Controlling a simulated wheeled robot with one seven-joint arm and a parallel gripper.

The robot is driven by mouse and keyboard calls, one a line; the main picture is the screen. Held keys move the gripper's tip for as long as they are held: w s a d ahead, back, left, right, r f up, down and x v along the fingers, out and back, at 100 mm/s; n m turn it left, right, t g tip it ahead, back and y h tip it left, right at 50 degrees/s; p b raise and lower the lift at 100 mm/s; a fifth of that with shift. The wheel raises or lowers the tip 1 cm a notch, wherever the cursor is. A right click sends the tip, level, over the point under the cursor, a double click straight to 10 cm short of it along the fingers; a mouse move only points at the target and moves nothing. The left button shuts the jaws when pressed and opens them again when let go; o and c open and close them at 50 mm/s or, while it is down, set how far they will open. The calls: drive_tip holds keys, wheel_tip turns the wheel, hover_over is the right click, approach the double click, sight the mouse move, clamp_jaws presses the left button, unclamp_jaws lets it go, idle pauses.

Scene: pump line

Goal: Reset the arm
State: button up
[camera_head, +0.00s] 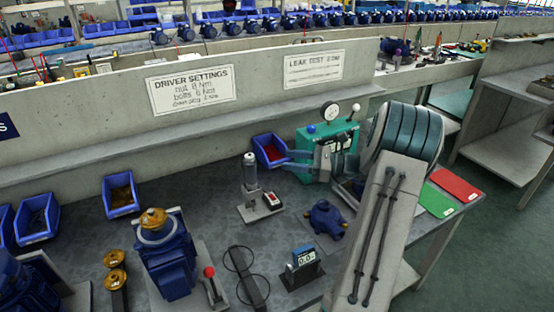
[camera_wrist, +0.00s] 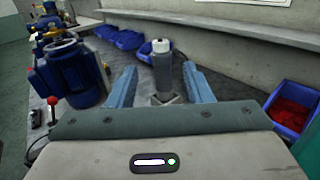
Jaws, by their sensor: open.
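My arm reaches in from the right in the head view. My gripper (camera_head: 285,160) points left over the bench, and its fingers also show in the wrist view (camera_wrist: 158,70). The fingers are spread open with nothing held. A grey upright cylindrical tool with a white top (camera_head: 250,172) stands on a small base left of the fingertips. It also shows in the wrist view (camera_wrist: 162,68), lined up with the gap between the fingers and apparently beyond them.
A blue bin of red parts (camera_head: 270,150) is close to my gripper. A teal tester with a gauge (camera_head: 330,138) is behind it. A blue pump (camera_head: 165,258), blue pump part (camera_head: 325,218) and small display (camera_head: 303,262) stand on the bench. A concrete wall (camera_head: 120,95) runs behind.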

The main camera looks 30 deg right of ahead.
drive_tip(key=shift+s+d, duration=0.25)
drive_tip(key=shift+d, duration=0.1)
idle(0.3)
